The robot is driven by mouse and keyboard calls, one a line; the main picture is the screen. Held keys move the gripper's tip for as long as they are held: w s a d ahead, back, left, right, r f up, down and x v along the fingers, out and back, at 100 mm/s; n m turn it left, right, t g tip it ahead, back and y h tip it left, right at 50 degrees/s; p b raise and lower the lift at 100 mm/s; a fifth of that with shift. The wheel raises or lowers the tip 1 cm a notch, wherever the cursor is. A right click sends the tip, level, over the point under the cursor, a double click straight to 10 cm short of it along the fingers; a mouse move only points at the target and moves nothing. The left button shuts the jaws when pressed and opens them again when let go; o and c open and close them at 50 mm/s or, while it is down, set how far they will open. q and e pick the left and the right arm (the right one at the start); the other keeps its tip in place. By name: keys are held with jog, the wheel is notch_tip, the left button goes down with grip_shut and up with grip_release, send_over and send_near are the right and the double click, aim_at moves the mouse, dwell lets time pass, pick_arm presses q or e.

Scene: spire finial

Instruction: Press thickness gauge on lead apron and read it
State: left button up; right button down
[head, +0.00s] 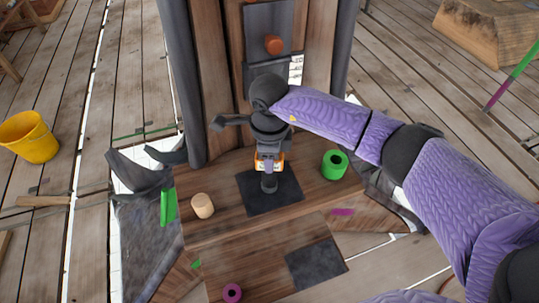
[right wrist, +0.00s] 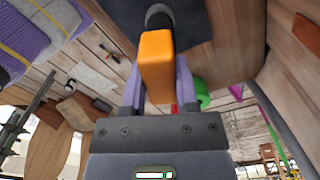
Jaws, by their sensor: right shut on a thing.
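The thickness gauge (head: 269,185) has an orange body and a dark round foot. My right gripper (head: 270,162) is shut on the orange body above the wooden ledge. In the right wrist view the orange gauge (right wrist: 157,60) sits between two purple fingers, its foot pointing at a dark sheet. That sheet, a dark grey square that looks like the lead apron (head: 289,194), lies flat on the ledge. The foot stands over it and appears to meet it; firm contact cannot be told. No reading can be made out. My left gripper is not in view.
On the ledge (head: 215,232) are a pale wooden cylinder (head: 202,206) at left and a green ring (head: 335,165) at right. A second dark square (head: 315,263) and a magenta ring (head: 232,293) lie lower. A yellow bucket (head: 29,137) stands far left.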

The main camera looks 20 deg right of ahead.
jog(key=shift+f, duration=0.1)
dwell(0.3)
notch_tip(320, 180, up, 5)
jog(key=p, duration=0.4)
dwell(1.0)
jog(key=shift+f+b, duration=2)
jog(key=shift+f, duration=0.3)
